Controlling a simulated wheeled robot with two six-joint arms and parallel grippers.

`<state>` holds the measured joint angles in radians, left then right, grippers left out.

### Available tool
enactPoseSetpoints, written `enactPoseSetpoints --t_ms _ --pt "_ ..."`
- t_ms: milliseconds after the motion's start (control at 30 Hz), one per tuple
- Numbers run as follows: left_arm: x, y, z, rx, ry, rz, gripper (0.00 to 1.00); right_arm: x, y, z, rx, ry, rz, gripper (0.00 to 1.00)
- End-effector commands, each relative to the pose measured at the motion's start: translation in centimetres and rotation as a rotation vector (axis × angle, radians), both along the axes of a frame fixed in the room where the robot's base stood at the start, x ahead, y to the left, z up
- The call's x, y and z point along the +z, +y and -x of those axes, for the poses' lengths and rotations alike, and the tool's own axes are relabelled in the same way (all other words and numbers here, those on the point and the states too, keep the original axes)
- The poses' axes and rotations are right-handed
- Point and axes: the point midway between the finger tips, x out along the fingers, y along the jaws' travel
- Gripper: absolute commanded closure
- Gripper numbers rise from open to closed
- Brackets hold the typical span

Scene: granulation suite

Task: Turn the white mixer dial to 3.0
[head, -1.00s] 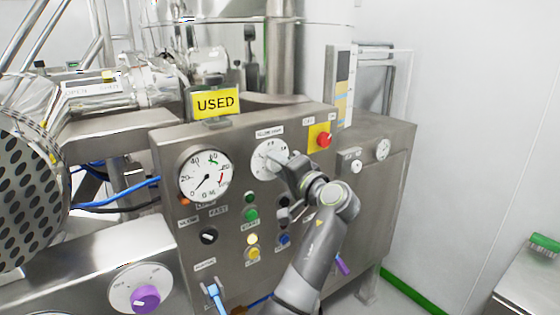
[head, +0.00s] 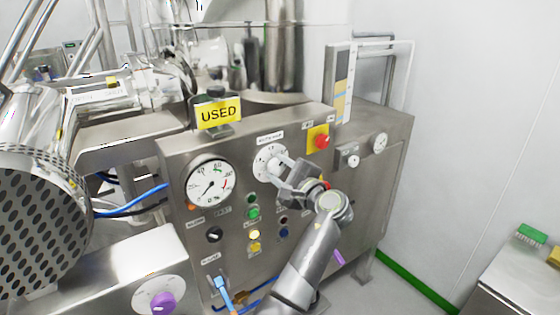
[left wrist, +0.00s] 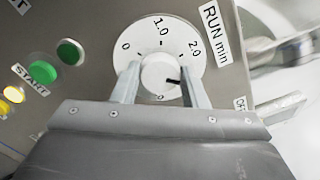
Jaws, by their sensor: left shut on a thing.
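The white mixer dial (head: 270,163) is on the upper part of the steel control panel. In the left wrist view its round white scale (left wrist: 143,38) shows 0, 1.0, 2.0 and a partly hidden label at the bottom. The white knob (left wrist: 158,70) sits at its centre. Its black mark points right and slightly down, past 2.0, between 2.0 and the bottom label. My left gripper (head: 283,169) is shut on the knob, one finger on each side, and it also shows in the left wrist view (left wrist: 161,80). My right gripper is not in view.
A round gauge (head: 210,184) is left of the dial. A red stop button (head: 321,141) on yellow is at its upper right. Green (head: 253,212) and yellow (head: 255,236) buttons sit below. A yellow USED sign (head: 218,113) stands on top. A purple knob (head: 162,302) is lower left.

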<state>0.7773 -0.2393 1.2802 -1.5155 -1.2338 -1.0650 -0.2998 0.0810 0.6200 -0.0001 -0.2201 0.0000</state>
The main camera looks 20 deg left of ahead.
Motion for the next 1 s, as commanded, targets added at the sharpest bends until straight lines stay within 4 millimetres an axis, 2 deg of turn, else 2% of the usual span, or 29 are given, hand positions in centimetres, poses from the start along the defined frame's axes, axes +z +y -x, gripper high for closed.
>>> enactPoseSetpoints --t_ms 33,100,400,1000 --pt "0.5 0.0 0.0 -0.002 0.028 -0.025 0.83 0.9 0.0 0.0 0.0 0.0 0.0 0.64" --pt "0.5 0.0 -0.1 -0.002 0.069 -0.057 0.83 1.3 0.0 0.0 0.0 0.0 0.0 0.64" --pt "0.3 0.0 -0.1 -0.001 0.195 -0.156 0.83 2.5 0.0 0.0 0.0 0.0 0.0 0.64" --pt "0.1 0.0 -0.1 -0.001 0.246 -0.196 0.83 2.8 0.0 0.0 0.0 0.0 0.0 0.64"
